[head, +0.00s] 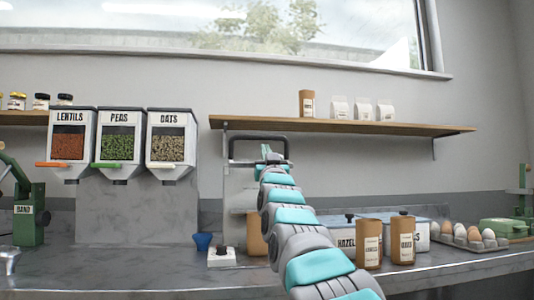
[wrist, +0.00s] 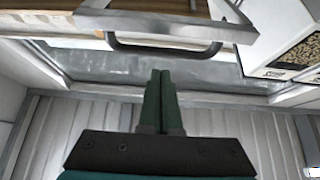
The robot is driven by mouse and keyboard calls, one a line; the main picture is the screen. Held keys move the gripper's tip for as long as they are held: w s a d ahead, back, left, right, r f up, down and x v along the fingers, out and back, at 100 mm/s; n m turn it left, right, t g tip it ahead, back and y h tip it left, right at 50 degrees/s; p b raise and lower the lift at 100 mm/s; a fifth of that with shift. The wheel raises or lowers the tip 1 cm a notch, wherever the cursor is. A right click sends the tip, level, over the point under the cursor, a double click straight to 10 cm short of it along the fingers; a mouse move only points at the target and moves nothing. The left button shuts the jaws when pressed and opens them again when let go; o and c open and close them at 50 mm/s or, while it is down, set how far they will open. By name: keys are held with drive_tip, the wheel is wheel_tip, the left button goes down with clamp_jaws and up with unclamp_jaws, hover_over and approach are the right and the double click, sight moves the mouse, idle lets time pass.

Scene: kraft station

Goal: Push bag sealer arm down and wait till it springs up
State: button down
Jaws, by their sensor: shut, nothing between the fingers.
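The bag sealer stands against the wall, mostly behind my arm in the head view. Its raised arm shows as a dark bar-shaped frame (head: 258,137) just below the shelf. In the wrist view, the sealer's metal arm (wrist: 165,22) crosses the top with its dark curved handle (wrist: 165,49) hanging off it. My gripper (head: 266,150) is at the sealer arm in the head view. In the wrist view my gripper (wrist: 160,74) is shut and empty, with its green fingertips just short of the handle in the picture. I cannot tell whether they touch it.
Dispensers of lentils, peas and oats (head: 172,140) hang to the left; the oats one also shows at the wrist view's right (wrist: 295,55). A wooden shelf (head: 380,126) runs above. Brown canisters (head: 403,240) and an egg tray (head: 468,237) stand right. A white box (head: 221,258) sits in front.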

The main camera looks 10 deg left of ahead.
drive_tip(key=w+f, duration=0.1)
drive_tip(key=w+a+f, duration=0.1)
drive_tip(key=w, duration=0.1)
drive_tip(key=shift+f+p, duration=0.3)
drive_tip(key=shift+f, duration=0.05)
idle(0.5)
wheel_tip(320, 180, down, 7)
drive_tip(key=t+y+b, duration=0.1)
drive_tip(key=t+b, duration=0.2)
drive_tip(key=b, duration=0.3)
drive_tip(key=shift+w+b, duration=0.2)
drive_tip(key=shift+b, duration=0.2)
idle(0.4)
